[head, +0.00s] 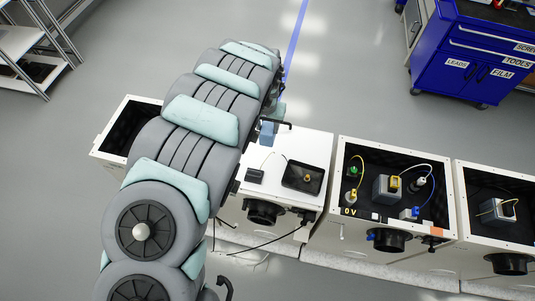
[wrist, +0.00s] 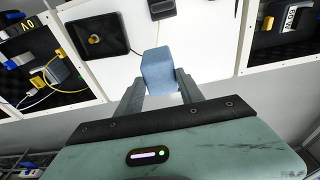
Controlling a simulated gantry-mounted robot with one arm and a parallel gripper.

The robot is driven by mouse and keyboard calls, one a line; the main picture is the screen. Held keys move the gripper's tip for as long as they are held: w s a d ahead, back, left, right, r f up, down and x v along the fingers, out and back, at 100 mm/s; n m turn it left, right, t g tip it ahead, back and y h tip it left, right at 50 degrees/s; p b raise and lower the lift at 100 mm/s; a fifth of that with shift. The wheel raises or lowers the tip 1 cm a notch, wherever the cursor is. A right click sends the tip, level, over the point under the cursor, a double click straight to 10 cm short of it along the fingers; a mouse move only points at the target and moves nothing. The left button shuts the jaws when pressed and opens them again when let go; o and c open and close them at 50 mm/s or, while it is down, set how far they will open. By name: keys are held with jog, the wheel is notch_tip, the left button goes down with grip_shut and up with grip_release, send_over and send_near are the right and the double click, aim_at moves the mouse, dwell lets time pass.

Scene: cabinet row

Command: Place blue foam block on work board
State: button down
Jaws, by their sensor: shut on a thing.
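The blue foam block (wrist: 158,68) is between the two fingers of my gripper (wrist: 158,88) in the wrist view, and the gripper is shut on it. In the head view the block (head: 267,132) shows just right of my arm, near the back edge of the white work board (head: 312,146). The board also shows behind the block in the wrist view (wrist: 200,45). I cannot tell whether the block touches the board or is held above it. My arm hides the left part of the board in the head view.
A black tray (head: 304,177) with a small brass-coloured item and a small black box (head: 255,176) lie on the board. Open dark-lined boxes with cables and devices (head: 389,187) stand to the right. Another open box (head: 126,125) is at left. The board's back right is clear.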

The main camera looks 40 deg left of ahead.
aim_at(268, 142)
notch_tip(268, 142, down, 10)
jog(key=shift+d+r+p, duration=0.1)
jog(key=shift+p, duration=0.35)
jog(key=shift+f, duration=2.25)
jog(key=shift+f, duration=0.15)
jog(key=c, duration=0.7)
grip_release()
jog(key=shift+c, duration=0.2)
jog(key=shift+s+d+r+p, duration=0.15)
jog(key=shift+s+r, duration=0.1)
jog(key=shift+r, duration=1.8)
jog(key=shift+s+d+r+p, duration=0.1)
jog(key=shift+s+r+p, duration=0.15)
jog(key=shift+r, duration=1.8)
jog(key=shift+s+d+r+p, duration=0.1)
jog(key=shift+s+r, duration=0.15)
jog(key=shift+r, duration=1.8)
